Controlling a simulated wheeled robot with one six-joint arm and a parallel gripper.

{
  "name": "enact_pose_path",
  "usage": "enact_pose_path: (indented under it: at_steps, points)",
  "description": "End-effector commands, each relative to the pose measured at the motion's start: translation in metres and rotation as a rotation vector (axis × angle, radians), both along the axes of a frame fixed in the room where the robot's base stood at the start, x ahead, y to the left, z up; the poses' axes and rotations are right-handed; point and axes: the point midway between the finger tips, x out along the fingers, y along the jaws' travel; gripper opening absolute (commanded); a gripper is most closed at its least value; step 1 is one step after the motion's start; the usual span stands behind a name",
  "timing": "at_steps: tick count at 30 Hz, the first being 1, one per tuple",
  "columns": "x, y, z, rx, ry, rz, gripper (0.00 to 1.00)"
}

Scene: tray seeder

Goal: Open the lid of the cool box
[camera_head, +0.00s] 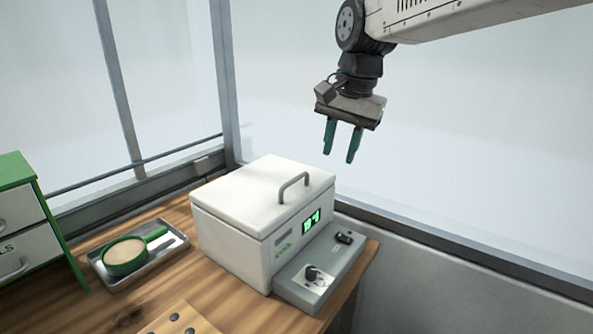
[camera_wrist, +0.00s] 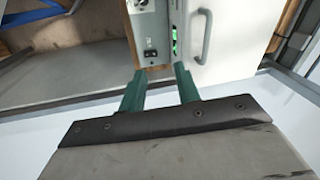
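The cool box (camera_head: 232,232) is a white box on the wooden bench, with a green digital display on its front. Its lid (camera_head: 250,190) lies flat and closed on top, with a grey bar handle (camera_head: 293,186) near the right edge. My gripper (camera_head: 340,158) hangs in the air above and to the right of the box, its two green fingers apart with nothing between them. In the wrist view the fingers (camera_wrist: 160,80) point toward the box, and the handle (camera_wrist: 204,36) shows beyond and to the right of them.
A grey control panel (camera_head: 318,275) with knobs adjoins the box's front. A green-topped drawer unit (camera_head: 14,169) stands at far left. A window ledge (camera_head: 440,240) runs behind.

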Motion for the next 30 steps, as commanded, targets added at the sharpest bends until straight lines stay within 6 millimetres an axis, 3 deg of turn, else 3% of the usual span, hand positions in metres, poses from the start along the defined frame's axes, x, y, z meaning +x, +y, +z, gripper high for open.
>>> enact_pose_path:
  at_steps: [1,3,9,24,30]
  points:
    - [0.018,0.019,-0.003,0.01,0.009,-0.026,0.32]
    - [0.035,0.039,-0.005,0.025,0.014,-0.067,0.32]
    - [0.059,0.068,-0.011,0.048,0.024,-0.128,0.32]
    - [0.068,0.079,-0.077,0.049,0.027,-0.136,0.32]
    - [0.07,0.08,-0.087,0.049,0.025,-0.135,0.32]
